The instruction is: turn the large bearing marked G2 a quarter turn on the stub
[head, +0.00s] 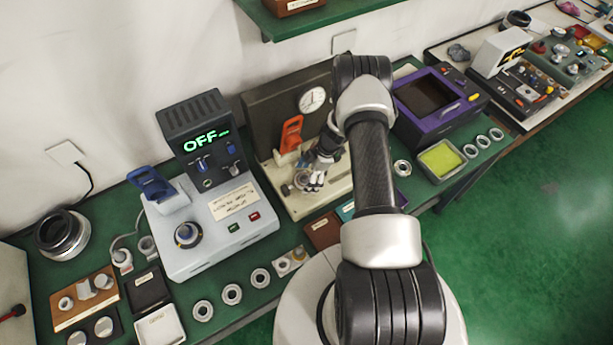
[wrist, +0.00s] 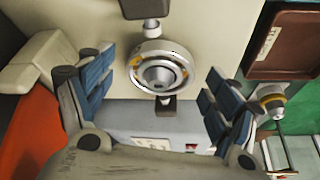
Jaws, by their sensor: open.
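A large bearing (wrist: 179,57) sits on a stub (wrist: 158,74) in the middle of the wrist view. It is a silver ring with orange-yellow parts inside; I cannot read a G2 mark on it. In the head view, the bearing (head: 301,180) is small and partly hidden by my gripper (head: 316,182). My gripper also shows in the wrist view (wrist: 157,77). It is open, with blue-padded fingers to the left and right of the bearing, and a visible gap on both sides. Nothing is held.
The stub belongs to a cream-based fixture (head: 318,202) with a dial gauge (head: 312,99) and an orange lever (head: 291,134). A grey machine reading OFF (head: 215,225) stands to its left. A purple-framed box (head: 430,95) stands to its right. Several loose rings lie along the front edge.

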